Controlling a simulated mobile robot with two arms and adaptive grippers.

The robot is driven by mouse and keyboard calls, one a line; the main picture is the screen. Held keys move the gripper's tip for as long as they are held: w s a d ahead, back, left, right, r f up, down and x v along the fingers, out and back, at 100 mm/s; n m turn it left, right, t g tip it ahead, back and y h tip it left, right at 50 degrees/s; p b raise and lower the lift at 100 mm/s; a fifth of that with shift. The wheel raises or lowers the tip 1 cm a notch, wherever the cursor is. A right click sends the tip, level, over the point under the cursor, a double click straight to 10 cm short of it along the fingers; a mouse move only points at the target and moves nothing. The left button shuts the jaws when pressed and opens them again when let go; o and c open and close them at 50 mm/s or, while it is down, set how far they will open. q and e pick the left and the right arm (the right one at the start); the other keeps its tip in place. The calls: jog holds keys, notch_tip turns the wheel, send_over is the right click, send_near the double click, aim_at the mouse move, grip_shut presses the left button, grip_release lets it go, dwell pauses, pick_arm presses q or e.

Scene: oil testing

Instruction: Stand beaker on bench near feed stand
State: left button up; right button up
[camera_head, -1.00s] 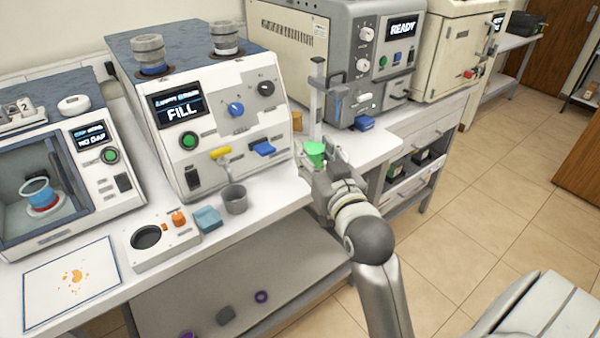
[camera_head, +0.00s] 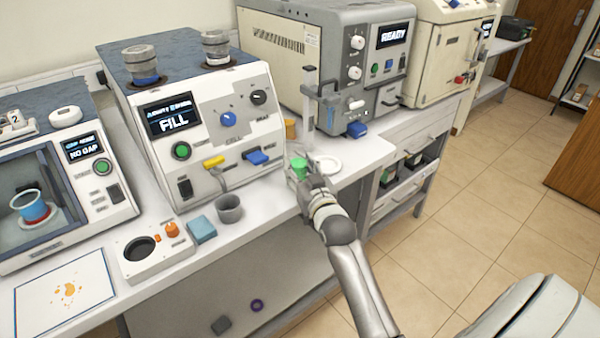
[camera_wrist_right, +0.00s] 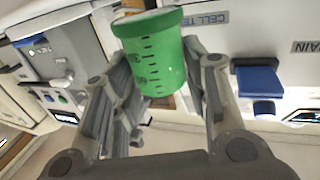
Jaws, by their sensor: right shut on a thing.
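The green beaker (camera_head: 299,166) with dark graduation marks is held by my right gripper (camera_head: 303,178), low over the white bench by the machine with the FILL screen. In the right wrist view the beaker (camera_wrist_right: 152,58) sits between the two fingers (camera_wrist_right: 160,80), which close on its sides. I cannot tell whether its base touches the bench. An upright grey stand (camera_head: 309,100), which looks like the feed stand, rises just behind the beaker. A white ring-shaped dish (camera_head: 327,163) lies right of the gripper. My left gripper is not in view.
A grey cup (camera_head: 229,209) stands to the left, beside a blue block (camera_head: 202,230). The bench's front edge runs close by. Bare bench shows right of the dish.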

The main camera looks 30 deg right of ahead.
jog(key=shift+f, duration=0.8)
jog(key=shift+f, duration=0.2)
jog(key=o, duration=1.1)
jog(key=shift+s+r, duration=0.15)
jog(key=shift+r, duration=0.05)
jog(key=shift+s+a+f, duration=0.15)
jog(key=shift+s, duration=0.2)
jog(key=b+v, duration=0.1)
jog(key=v, duration=1)
